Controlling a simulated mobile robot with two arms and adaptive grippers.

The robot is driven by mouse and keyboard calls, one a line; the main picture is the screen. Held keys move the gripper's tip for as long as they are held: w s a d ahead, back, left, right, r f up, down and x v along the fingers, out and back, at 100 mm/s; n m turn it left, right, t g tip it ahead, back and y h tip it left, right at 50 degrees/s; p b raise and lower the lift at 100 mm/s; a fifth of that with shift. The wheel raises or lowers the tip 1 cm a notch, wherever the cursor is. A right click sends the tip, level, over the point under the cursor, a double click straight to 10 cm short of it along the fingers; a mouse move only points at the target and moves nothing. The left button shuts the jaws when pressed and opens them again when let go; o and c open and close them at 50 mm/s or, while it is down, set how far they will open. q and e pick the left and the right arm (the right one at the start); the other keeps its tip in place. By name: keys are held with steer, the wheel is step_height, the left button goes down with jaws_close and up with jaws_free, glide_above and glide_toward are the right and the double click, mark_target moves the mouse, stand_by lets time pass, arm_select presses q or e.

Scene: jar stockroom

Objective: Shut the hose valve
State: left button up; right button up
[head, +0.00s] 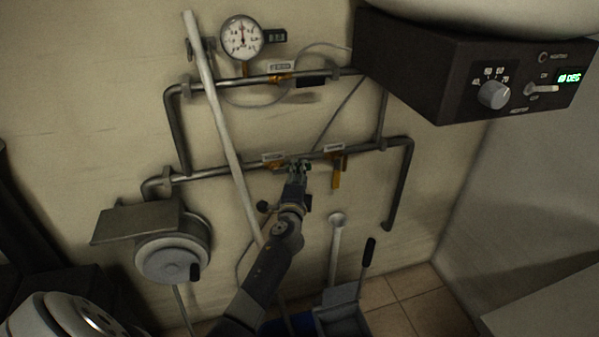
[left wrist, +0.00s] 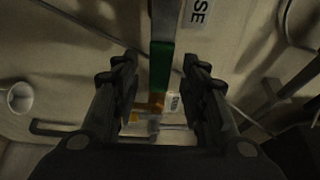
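The hose valve sits on the lower wall pipe; its white label (head: 272,157) shows in the head view, and the letters "SE" show on the label (left wrist: 197,12) in the left wrist view. Its lever (left wrist: 161,66), grey with a green end, appears to lie along the pipe. My left gripper (head: 300,165) is at the lever in the head view and hides most of it. In the left wrist view the gripper (left wrist: 160,92) has its fingers spread, one each side of the lever's line, with gaps on both sides. My right gripper is not in view.
A second valve with a yellow lever (head: 337,173) hanging down is just right on the same pipe. An upper pipe carries another valve (head: 281,78) and a gauge (head: 242,37). A pale slanted pole (head: 215,115) crosses both pipes. A dark control box (head: 450,75) juts out upper right.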

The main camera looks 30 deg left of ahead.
arm_select(q)
steer(key=shift+x, duration=0.8)
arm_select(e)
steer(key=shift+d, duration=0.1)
arm_select(q)
steer(key=shift+c, duration=0.2)
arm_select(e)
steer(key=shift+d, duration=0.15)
arm_select(q)
jaws_close()
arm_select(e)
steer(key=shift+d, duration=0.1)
